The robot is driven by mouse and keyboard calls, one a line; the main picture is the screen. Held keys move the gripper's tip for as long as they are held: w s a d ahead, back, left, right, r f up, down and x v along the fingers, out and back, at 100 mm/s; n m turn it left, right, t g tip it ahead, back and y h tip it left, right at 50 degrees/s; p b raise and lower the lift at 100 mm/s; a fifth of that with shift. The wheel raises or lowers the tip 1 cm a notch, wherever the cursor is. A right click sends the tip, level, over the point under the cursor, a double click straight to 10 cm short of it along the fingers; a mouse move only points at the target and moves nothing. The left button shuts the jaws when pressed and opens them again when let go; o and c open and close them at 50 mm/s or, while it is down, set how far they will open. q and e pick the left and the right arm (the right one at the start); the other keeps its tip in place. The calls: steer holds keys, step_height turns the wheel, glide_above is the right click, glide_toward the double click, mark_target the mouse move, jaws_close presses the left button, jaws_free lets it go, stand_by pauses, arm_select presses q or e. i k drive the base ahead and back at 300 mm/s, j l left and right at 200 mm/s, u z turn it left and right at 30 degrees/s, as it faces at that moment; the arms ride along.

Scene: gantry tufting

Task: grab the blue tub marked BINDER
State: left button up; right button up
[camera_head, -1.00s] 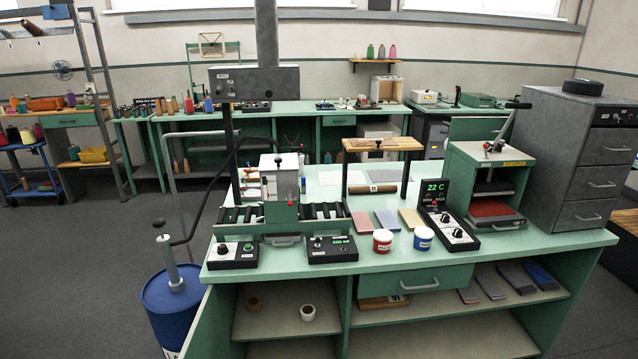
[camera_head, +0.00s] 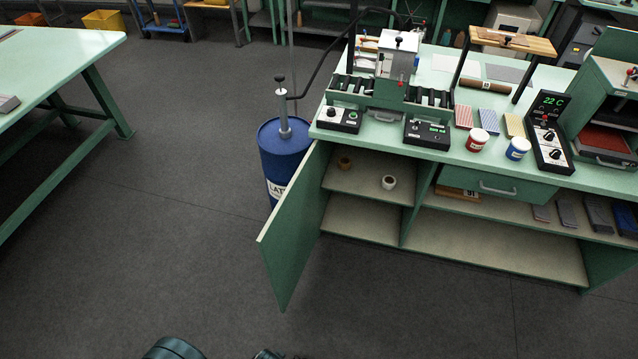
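A small blue tub with a white lid (camera_head: 517,149) stands upright on the green bench top (camera_head: 440,158), near its front edge. Its label is too small to read. A similar red tub with a white lid (camera_head: 478,140) stands just to its left, with a small gap between them. Neither of my grippers shows. Only dark rounded parts, which I take as mine, show at the bottom edge, far from the tubs.
A control box reading 22 C (camera_head: 549,130) stands right of the blue tub. Coloured swatches lie behind the tubs. An open cabinet door (camera_head: 295,225) juts forward, beside a blue drum (camera_head: 284,160). Another green table (camera_head: 62,60) is at left. The floor in front is clear.

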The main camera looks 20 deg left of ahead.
mark_target(518, 146)
steer(key=j+z, duration=0.15)
steer(key=j, duration=0.45)
steer(key=j+z, duration=0.15)
steer(key=j, duration=0.5)
steer(key=j+z, duration=0.2)
steer(key=j, duration=0.45)
steer(key=j+z, duration=0.15)
steer(key=j, duration=0.45)
steer(key=k+j+z, duration=0.15)
steer(key=j, duration=0.45)
steer(key=i+l, duration=0.1)
steer(key=l, duration=0.45)
steer(key=i+l, duration=0.2)
steer(key=l, duration=0.15)
steer(key=i+l+u, duration=0.1)
steer(key=l, duration=0.3)
steer(key=i+l, duration=0.2)
steer(key=l, duration=0.2)
steer(key=i+l+u, duration=0.1)
steer(key=l, duration=0.25)
steer(key=i+l, duration=0.25)
steer(key=l, duration=0.15)
steer(key=i+l, duration=0.15)
steer(key=l, duration=0.25)
steer(key=i+l+u, duration=0.1)
steer(key=l, duration=0.3)
